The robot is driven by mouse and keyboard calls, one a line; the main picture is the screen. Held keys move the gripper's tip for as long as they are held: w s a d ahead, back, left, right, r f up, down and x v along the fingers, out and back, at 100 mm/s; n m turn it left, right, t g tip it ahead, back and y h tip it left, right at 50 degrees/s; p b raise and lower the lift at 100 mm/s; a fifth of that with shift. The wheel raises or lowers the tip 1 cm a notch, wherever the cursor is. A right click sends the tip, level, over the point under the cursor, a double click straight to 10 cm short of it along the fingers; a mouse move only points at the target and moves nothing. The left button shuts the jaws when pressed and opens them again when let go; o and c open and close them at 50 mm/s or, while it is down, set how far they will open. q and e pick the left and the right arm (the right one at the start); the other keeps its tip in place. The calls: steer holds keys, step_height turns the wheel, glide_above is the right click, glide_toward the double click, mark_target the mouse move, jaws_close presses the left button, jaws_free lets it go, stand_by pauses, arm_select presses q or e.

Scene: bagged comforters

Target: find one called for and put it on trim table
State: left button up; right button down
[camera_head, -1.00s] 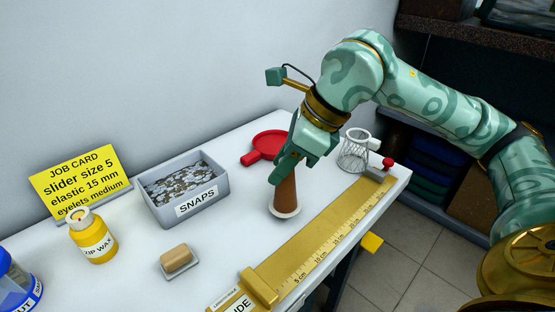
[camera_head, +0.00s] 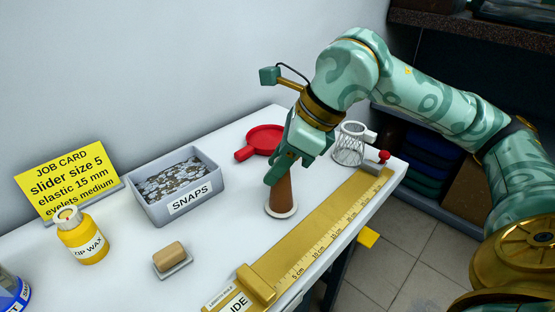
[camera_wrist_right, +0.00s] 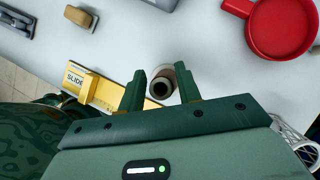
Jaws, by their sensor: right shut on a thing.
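A yellow job card (camera_head: 68,180) at the back left of the table (camera_head: 120,262) reads "slider size 5, elastic 15 mm, eyelets medium". My right gripper (camera_head: 281,170) is shut on a brown cone-shaped spool (camera_head: 281,193) with a pale round base. The spool is upright, at or just above the white table top; I cannot tell if its base touches. In the right wrist view the spool (camera_wrist_right: 162,84) shows from above, its dark hollow top between the two fingers. My left gripper is not in view.
A grey bin marked SNAPS (camera_head: 177,188), a zip wax jar (camera_head: 82,238), a tan block (camera_head: 170,257) and a blue-labelled jar (camera_head: 12,292) stand left. A red pan (camera_head: 266,139) and wire basket (camera_head: 349,145) stand behind. A brass ruler (camera_head: 325,235) runs along the front edge.

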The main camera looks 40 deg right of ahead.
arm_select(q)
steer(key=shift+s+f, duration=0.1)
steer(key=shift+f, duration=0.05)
arm_select(e)
steer(key=shift+f, duration=0.25)
steer(key=shift+c, duration=1.3)
jaws_free()
steer(key=shift+r, duration=0.1)
steer(key=shift+w+a+r+p+v, duration=0.1)
steer(key=shift+p+v, duration=0.7)
steer(key=shift+v, duration=0.3)
steer(key=shift+w+a+r+p+v, duration=0.1)
steer(key=shift+p+v, duration=0.7)
steer(key=shift+v, duration=0.35)
steer(key=shift+w+a+r+p+v, duration=0.1)
steer(key=shift+w+p+v, duration=0.05)
steer(key=shift+p+v, duration=0.8)
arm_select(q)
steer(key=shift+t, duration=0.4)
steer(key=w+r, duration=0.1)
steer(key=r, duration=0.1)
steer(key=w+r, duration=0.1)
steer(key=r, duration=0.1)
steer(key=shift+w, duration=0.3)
arm_select(e)
steer(key=shift+s, duration=0.1)
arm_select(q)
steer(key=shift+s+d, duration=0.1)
